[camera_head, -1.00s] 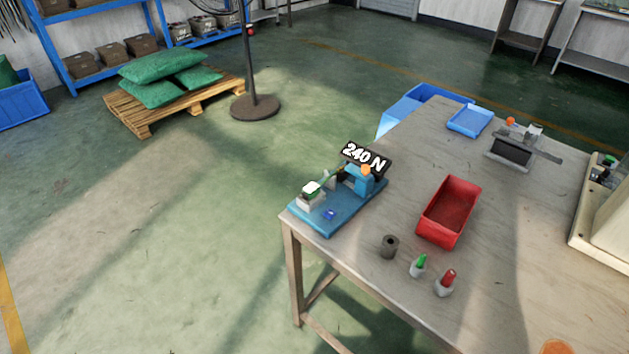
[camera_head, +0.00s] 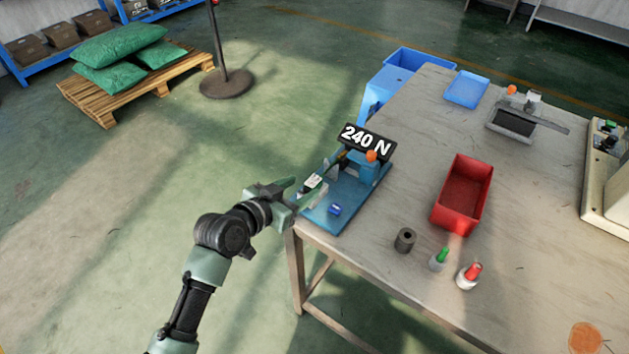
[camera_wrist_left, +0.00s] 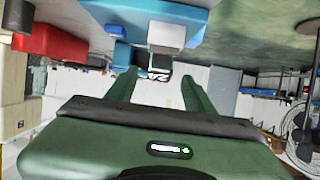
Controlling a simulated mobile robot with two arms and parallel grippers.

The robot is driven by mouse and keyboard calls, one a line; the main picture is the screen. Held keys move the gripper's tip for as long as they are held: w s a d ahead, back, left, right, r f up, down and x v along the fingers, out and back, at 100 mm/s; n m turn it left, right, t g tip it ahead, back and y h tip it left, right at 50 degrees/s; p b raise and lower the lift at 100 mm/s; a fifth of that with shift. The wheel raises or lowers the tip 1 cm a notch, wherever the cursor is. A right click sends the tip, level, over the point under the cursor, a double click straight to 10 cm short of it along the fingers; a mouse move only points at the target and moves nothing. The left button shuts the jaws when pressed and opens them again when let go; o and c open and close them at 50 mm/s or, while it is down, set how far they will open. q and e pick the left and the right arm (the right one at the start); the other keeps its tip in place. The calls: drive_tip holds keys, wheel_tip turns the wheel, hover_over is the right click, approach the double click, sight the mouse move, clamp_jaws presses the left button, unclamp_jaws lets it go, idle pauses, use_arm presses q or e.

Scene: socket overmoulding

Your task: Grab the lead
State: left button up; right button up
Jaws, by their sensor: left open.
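My left gripper (camera_head: 306,188) is open at the fixture's left end and partly hides the pale block there. In the left wrist view its two green fingers (camera_wrist_left: 160,78) stand apart, with the pale block (camera_wrist_left: 167,36) and blue fixture (camera_wrist_left: 185,17) beyond them. No grasp shows. My right gripper is not in view.
A small blue part (camera_head: 335,210) lies on the fixture. Open floor lies left of the table.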

sight(310, 183)
use_arm(q)
drive_tip(key=x, duration=0.6)
drive_tip(key=shift+w+d+f, duration=0.1)
drive_tip(key=shift+w+f, duration=0.1)
drive_tip(key=shift+f, duration=0.1)
clamp_jaws()
